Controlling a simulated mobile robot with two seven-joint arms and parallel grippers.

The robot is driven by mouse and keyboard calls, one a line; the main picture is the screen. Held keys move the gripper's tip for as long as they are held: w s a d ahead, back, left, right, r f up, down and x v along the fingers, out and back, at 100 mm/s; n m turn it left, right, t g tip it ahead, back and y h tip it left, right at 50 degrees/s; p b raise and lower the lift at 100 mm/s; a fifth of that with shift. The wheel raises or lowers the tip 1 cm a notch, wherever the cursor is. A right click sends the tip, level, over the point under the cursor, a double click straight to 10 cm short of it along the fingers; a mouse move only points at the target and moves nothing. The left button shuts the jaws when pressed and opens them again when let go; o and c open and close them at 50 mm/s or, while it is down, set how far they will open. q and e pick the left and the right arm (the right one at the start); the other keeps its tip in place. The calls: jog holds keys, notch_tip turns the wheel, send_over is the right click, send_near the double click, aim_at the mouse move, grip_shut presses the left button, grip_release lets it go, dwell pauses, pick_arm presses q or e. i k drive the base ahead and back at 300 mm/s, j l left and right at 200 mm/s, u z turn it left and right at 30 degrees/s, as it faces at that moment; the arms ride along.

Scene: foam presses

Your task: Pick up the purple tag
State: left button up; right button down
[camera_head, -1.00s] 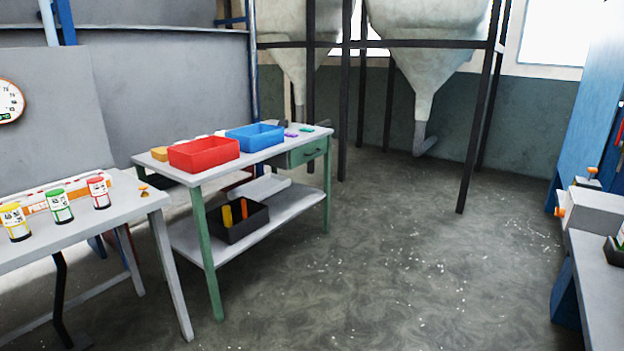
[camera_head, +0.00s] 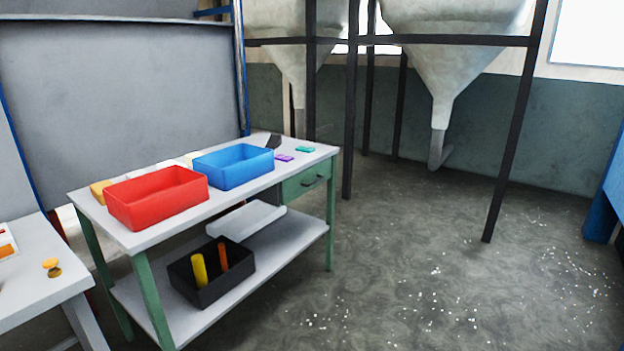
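The purple tag (camera_head: 284,157) is a small flat piece lying on the top of the green-legged workbench (camera_head: 313,158). It lies to the right of the blue bin (camera_head: 233,168), near the bench's right end. A teal tag (camera_head: 305,149) lies just beyond it to the right, apart from it. Neither of my grippers shows in the head view.
A red bin (camera_head: 157,196) and a yellow-orange block (camera_head: 100,190) are on the bench. A black crate (camera_head: 211,283) sits on its lower shelf. Another table (camera_head: 40,262) stands at the left. Hoppers on dark posts (camera_head: 349,120) stand behind.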

aim_at(283, 158)
jog(key=i, duration=1.7)
